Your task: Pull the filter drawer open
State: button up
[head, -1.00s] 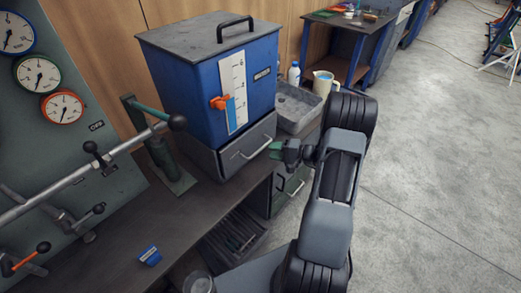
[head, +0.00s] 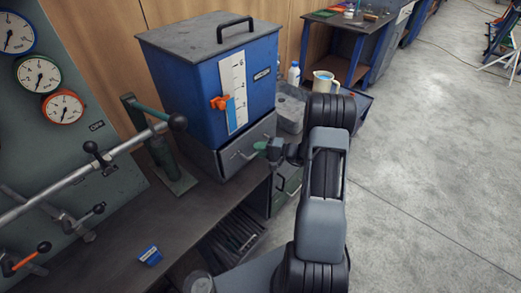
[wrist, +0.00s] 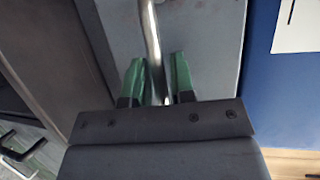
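The filter drawer (head: 229,157) is a grey drawer under the blue tank (head: 191,95), and it looks closed. Its handle (head: 240,155) is a silver bar, partly hidden by my gripper in the head view. My gripper (head: 268,149) is at the handle, in front of the drawer. In the wrist view the green fingers (wrist: 157,68) are apart, with the handle bar (wrist: 151,35) running between them. The grey drawer front (wrist: 205,45) fills the middle of that view.
The dark workbench (head: 140,220) runs under the tank. A green post with a lever (head: 160,150) stands left of the drawer. A small blue box (head: 149,255) lies on the bench. A jug (head: 325,80) and bottle (head: 294,73) stand behind. Floor at right is free.

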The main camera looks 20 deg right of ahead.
grip_shut()
